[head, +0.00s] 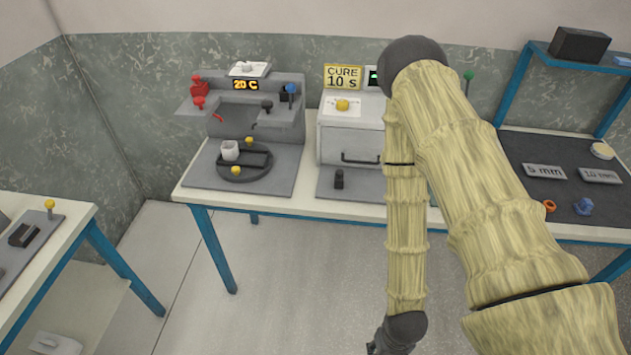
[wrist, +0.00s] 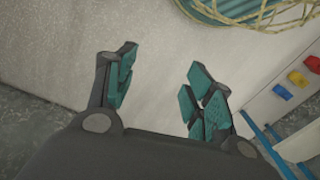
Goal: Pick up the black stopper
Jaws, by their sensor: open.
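A small upright black piece (head: 338,178), which looks like the black stopper, stands on the grey plate in front of the white cure box. It is too small for me to be sure what it is. My gripper is at the lower end of my arm in the head view, mostly cut off by the bottom edge, low in front of the bench. In the wrist view my gripper (wrist: 162,82) is open with teal pads apart and nothing between them.
The white cure box (head: 350,135) stands on the bench. Left of it is a grey station (head: 270,130) with a round tray (head: 245,177) and a white cup (head: 229,150). A dark mat (head: 550,190) holds labelled plates.

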